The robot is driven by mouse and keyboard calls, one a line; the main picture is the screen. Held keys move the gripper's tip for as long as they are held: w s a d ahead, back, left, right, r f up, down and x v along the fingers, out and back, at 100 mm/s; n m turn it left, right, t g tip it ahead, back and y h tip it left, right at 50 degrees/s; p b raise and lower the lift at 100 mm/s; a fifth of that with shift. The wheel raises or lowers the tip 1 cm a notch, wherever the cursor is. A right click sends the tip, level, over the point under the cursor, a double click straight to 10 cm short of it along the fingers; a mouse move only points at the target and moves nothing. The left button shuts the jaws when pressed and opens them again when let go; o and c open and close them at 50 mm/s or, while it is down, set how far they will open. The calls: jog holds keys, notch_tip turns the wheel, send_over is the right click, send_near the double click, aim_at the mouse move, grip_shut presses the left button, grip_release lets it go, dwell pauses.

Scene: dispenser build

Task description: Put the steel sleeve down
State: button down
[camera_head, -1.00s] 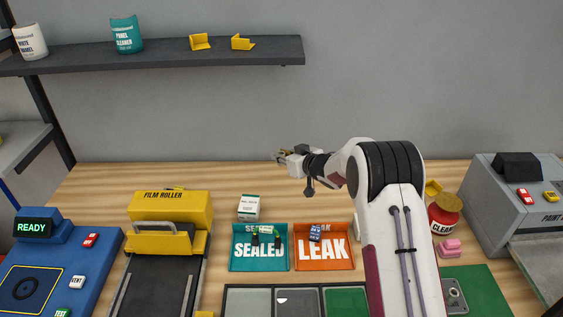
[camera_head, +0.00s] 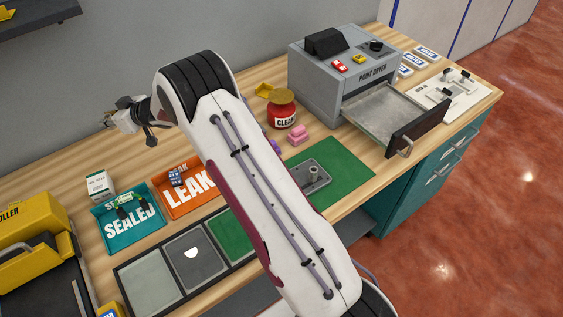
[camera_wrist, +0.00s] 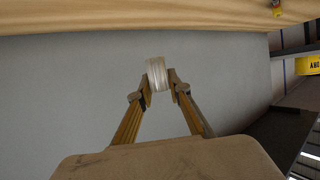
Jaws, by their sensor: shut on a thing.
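The steel sleeve (camera_wrist: 158,72) is a short, pale, shiny ring between the fingertips in the wrist view. My gripper (camera_wrist: 160,83) is shut on it, with one finger on each side. In the head view my gripper (camera_head: 109,120) is at the left, raised above the back of the bench. The sleeve cannot be made out there. Behind it in the wrist view is plain grey wall, and the sleeve touches no surface that I can see.
A teal SEALED tray (camera_head: 108,236) and an orange LEAK tray (camera_head: 168,208) hold small parts. Dark-framed compartments (camera_head: 150,285) lie in front, a green mat (camera_head: 347,160) to the right. A red CLEAN jar (camera_head: 283,114) stands before the paint dryer (camera_head: 330,85), whose drawer (camera_head: 385,112) is open.

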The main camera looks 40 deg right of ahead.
jog(key=s+d, duration=0.3)
jog(key=d, duration=0.5)
jog(key=s+d, duration=0.3)
jog(key=d, duration=0.6)
jog(key=r+n, duration=0.1)
jog(key=r, duration=0.1)
send_over(298, 177)
jog(key=shift+w+f+g+y, duration=0.1)
jog(key=shift+g+y, duration=0.3)
jog(key=shift+f, duration=0.15)
jog(key=shift+f, duration=2.8)
jog(key=shift+f, duration=0.1)
jog(key=shift+f, duration=1.95)
